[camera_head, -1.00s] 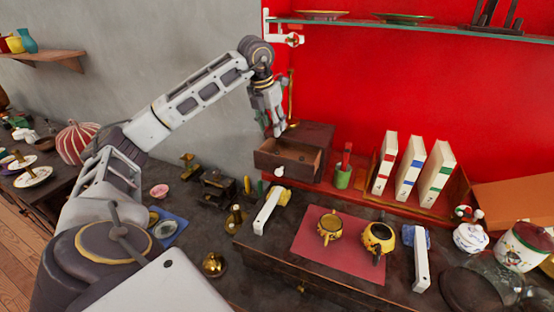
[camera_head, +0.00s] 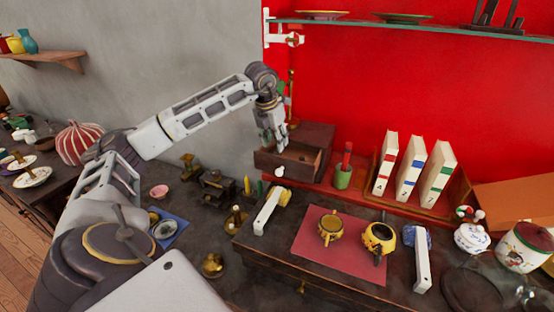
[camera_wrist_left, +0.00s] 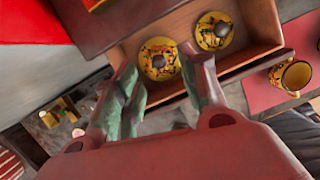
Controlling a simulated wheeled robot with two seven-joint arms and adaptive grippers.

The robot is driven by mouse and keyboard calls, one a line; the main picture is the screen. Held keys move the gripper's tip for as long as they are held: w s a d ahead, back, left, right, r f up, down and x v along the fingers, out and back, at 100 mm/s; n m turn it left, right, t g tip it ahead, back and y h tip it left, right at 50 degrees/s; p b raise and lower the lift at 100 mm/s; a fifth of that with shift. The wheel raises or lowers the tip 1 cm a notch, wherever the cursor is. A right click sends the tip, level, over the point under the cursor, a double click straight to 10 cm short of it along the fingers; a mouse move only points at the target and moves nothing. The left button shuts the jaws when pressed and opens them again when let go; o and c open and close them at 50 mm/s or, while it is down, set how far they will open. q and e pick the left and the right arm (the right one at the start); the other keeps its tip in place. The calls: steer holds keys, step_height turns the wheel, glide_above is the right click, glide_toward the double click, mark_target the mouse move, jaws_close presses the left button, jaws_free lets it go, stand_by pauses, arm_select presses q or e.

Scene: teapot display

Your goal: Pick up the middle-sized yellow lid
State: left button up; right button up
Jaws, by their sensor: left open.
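Two round yellow lids with dark patterns and dark knobs lie in the open drawer in the left wrist view: one lid (camera_wrist_left: 159,60) nearer the left and another lid (camera_wrist_left: 214,31) to its right. Which is the middle-sized one I cannot tell for sure. My left gripper (camera_head: 275,150) is open and empty, just above the drawer (camera_head: 268,164). In the left wrist view its fingers (camera_wrist_left: 158,64) stand either side of the left lid, apart from it as far as I can see. The lids are hidden in the head view. My right gripper is not in view.
The drawer belongs to a dark wooden box (camera_head: 316,134) by the red wall. Two yellow pots (camera_head: 330,229) (camera_head: 380,236) stand on a red mat (camera_head: 345,268). Numbered white books (camera_head: 411,166) and a green cup (camera_head: 342,178) are right of the drawer. A glass shelf (camera_head: 420,27) is above.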

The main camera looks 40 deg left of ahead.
mark_target(276, 152)
arm_select(q)
steer(key=shift+x, duration=2.55)
steer(key=shift+s+a, duration=0.1)
steer(key=shift+c, duration=0.2)
jaws_close()
